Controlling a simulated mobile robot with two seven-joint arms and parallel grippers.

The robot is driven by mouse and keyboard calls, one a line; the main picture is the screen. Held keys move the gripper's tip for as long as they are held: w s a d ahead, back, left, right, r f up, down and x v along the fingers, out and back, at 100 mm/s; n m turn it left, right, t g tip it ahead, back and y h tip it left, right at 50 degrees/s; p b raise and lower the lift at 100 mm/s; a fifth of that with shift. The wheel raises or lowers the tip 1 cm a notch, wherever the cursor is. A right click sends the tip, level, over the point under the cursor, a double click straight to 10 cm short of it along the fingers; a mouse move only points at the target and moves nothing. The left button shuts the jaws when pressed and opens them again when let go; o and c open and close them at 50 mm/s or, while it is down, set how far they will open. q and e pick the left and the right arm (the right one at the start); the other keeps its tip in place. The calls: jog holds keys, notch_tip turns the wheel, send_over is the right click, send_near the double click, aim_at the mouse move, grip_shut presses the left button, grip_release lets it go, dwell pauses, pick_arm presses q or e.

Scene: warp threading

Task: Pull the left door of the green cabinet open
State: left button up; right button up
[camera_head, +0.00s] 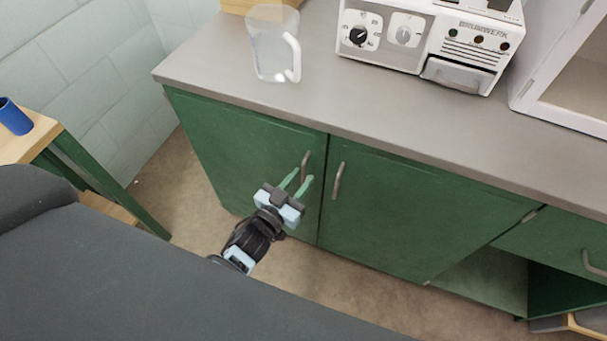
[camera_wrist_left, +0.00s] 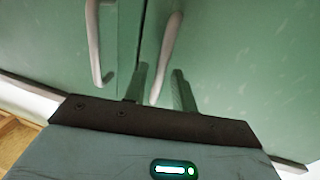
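The green cabinet's left door (camera_head: 235,140) appears closed, flush with the right door (camera_head: 410,210). Its grey upright handle (camera_head: 305,163) is near the seam, and the right door's handle (camera_head: 338,181) is just beyond. My left gripper (camera_head: 297,184) is at the left door's handle, its two green fingers apart. In the left wrist view, a handle (camera_wrist_left: 167,50) lies between the spread fingertips (camera_wrist_left: 160,85), with visible gaps; contact is not clear. Another handle (camera_wrist_left: 93,45) shows further left there. My right gripper is not in view.
A grey countertop (camera_head: 200,65) overhangs the doors. It carries a clear jug (camera_head: 268,50) and a white appliance (camera_head: 405,42). A wooden table (camera_head: 35,135) with a blue cup (camera_head: 14,117) stands at left. Bare floor (camera_head: 170,185) lies before the cabinet.

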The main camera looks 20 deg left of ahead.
pick_arm(q)
jog(key=shift+x, duration=1)
jog(key=shift+s, duration=0.1)
grip_shut()
